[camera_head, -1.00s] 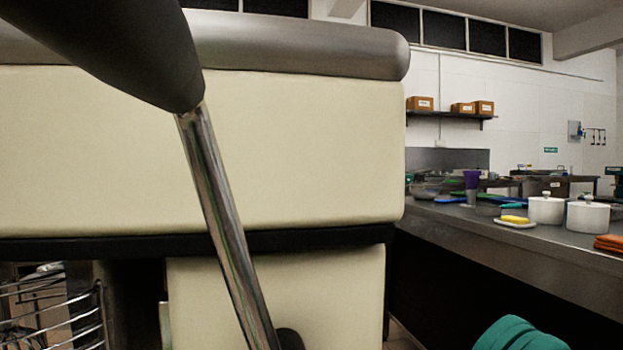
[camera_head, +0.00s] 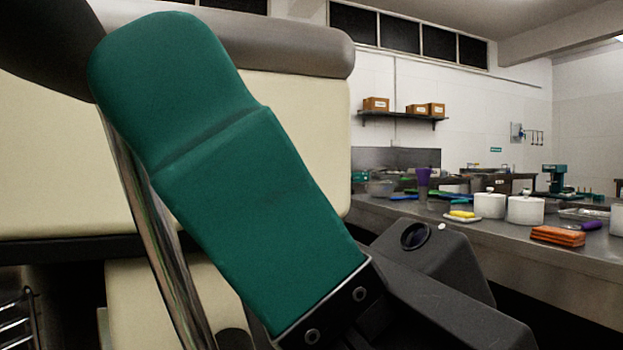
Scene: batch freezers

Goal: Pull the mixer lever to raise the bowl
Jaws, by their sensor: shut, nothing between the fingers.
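The mixer lever is a shiny metal rod (camera_head: 155,215) with a thick black grip (camera_head: 45,40) at the upper left, leaning in front of the cream mixer body (camera_head: 300,140). My gripper (camera_head: 150,60) has green-covered fingers and a dark grey body at the lower right. Its fingers are shut and seen from the side, slanting up to the left. The fingertips overlap the lever just below and beside the black grip and hide part of the rod. I cannot tell whether they touch it. The bowl is not visible.
A steel counter (camera_head: 540,245) runs along the right with white lidded pots (camera_head: 525,208), orange cloths (camera_head: 558,236) and a yellow sponge on a dish. A wire rack or guard (camera_head: 18,322) shows at the lower left. A wall shelf (camera_head: 400,117) holds boxes.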

